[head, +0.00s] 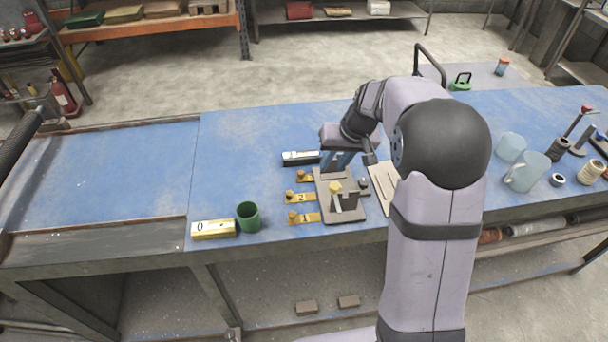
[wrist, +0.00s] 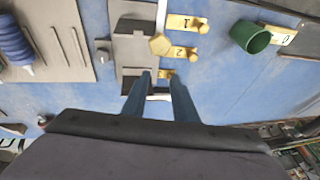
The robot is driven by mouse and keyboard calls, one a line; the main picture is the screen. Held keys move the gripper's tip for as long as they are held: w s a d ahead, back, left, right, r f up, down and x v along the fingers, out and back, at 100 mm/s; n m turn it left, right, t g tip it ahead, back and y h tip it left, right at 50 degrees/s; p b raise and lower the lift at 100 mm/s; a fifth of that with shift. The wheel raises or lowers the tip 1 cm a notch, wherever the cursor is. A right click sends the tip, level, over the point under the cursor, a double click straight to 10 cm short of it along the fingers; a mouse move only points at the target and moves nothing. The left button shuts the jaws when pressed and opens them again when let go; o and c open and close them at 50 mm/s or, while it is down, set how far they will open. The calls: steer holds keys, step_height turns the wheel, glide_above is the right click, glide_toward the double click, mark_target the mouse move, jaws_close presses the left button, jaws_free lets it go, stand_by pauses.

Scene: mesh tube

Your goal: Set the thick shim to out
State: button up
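A grey fixture (head: 350,205) stands on the blue bench with several yellow numbered shims at its left side, each with a round knob. The shim marked 1 (head: 306,217) is nearest the front edge, the shim marked 2 (head: 303,198) is behind it, and a third shim (head: 307,177) is farthest back. The third shim shows less of its length than the others. My gripper (wrist: 160,75) is open, with its blue fingers apart above the back of the fixture. In the wrist view the third shim (wrist: 167,74) shows between the fingertips, partly hidden. I cannot tell which shim is thick.
A yellow block marked 0 (head: 213,229) and a green cup (head: 248,217) stand at the front left. A black-and-white item (head: 300,158) lies behind the shims. A grey plate (head: 383,184) lies right of the fixture. The left bench is clear.

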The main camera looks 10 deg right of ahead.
steer(key=w+f+n+b, duration=0.1)
steer(key=w+f+b, duration=0.1)
steer(key=w, duration=0.2)
steer(key=n+y+b, duration=0.1)
steer(key=n+b, duration=0.3)
steer(key=n, duration=0.4)
glide_toward(301, 173)
steer(key=shift+w+f, duration=0.15)
steer(key=shift+w, duration=0.05)
steer(key=shift+p+x, duration=1.45)
steer(key=shift+x, duration=2.15)
steer(key=shift+s, duration=0.1)
jaws_close()
